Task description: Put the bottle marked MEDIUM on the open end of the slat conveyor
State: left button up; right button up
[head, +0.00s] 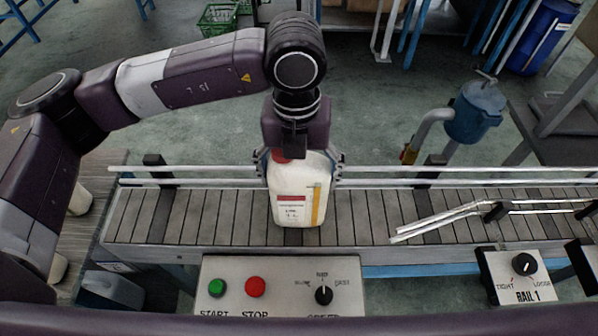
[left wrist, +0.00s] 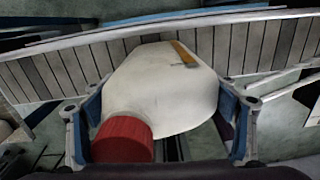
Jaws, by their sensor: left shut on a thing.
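A white bottle (head: 300,200) with a red cap and a red and yellow label is upright over the slat conveyor (head: 370,215), left of its middle. The small print on its label is too small to read. My right gripper is out of view.
A far guide rail (head: 430,170) runs behind the slats. Angled silver rails (head: 440,221) stand over the right part. A control box (head: 283,287) with START, STOP and a dial is in front, beside a RAIL 1 box (head: 517,276). Slats at left are bare. White containers (head: 80,200) show at far left.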

pick_arm(q)
jog(key=shift+d+r, duration=0.1)
jog(key=o, duration=2.1)
jog(key=shift+r, duration=0.15)
notch_tip(320, 180, up, 11)
jog(key=b, duration=0.4)
jog(key=shift+r, duration=0.3)
